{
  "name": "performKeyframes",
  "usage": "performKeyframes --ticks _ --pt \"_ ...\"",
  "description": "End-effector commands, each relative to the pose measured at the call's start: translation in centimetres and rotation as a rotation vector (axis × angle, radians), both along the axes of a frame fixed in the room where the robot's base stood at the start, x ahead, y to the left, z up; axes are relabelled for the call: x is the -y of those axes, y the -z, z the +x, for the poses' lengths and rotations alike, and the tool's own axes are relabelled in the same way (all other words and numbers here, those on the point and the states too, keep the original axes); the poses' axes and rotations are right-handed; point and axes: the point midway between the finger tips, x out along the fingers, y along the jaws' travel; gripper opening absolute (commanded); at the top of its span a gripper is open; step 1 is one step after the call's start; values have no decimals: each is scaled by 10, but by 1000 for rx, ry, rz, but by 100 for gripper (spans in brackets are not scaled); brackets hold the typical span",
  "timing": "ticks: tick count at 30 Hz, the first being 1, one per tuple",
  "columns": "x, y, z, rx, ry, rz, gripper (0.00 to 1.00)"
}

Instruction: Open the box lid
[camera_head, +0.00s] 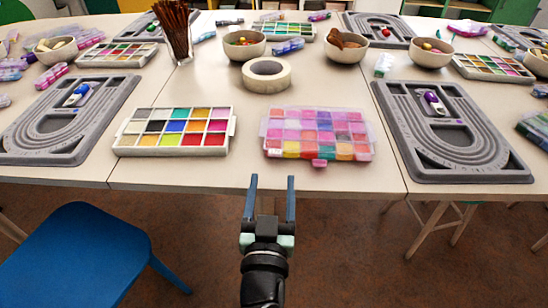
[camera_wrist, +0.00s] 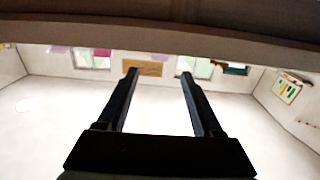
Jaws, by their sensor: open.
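The bead box (camera_head: 318,133) has a clear pinkish lid and several coloured compartments. It lies on the white table (camera_head: 240,176) near its front edge. The lid appears shut, with a pink latch tab (camera_head: 319,162) at the front side. My gripper (camera_head: 271,183) is open and empty, in front of the table edge, nearer to me than the box and a little left of its tab. The wrist view shows the open fingers (camera_wrist: 158,73) too, but not the box.
An open paint set (camera_head: 175,130) lies left of the box. A tape roll (camera_head: 266,75) is behind it. Grey bead boards (camera_head: 66,158) (camera_head: 484,170) lie at both sides. A blue chair (camera_head: 82,250) stands at the lower left. A dark band (camera_wrist: 160,12) crosses the top of the wrist view.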

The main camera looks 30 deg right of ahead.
Motion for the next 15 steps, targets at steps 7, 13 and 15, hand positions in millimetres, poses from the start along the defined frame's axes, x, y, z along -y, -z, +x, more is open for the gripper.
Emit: performKeyframes --ticks 7,13,15 --pt "24 -2 36 3 2 -2 68" --pt "34 0 52 2 1 -1 68" --pt "36 0 55 1 1 -1 68"
